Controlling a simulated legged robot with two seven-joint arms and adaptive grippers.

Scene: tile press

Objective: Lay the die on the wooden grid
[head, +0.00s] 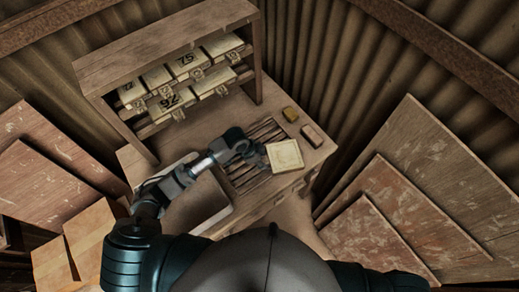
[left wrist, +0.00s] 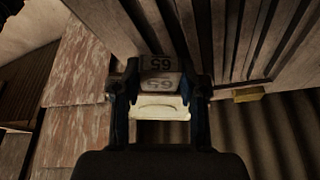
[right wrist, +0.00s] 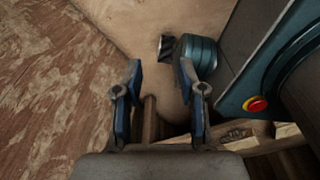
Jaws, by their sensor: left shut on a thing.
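The die, a pale cream square block (head: 285,156), is held at my left gripper (head: 262,155), above the right part of the wooden grid. In the left wrist view, my left gripper (left wrist: 160,102) is shut on the die (left wrist: 160,112), with a number plate like "65", upside down, on it. The wooden grid (head: 243,177) is a set of dark slats in the bench top; the arm and die cover part of it. It also shows in the left wrist view (left wrist: 235,40). My right gripper (right wrist: 163,70) is open and empty, away from the bench.
A shelf (head: 165,48) with several numbered dies stands at the back of the bench. Wooden boards (head: 420,180) lean at right.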

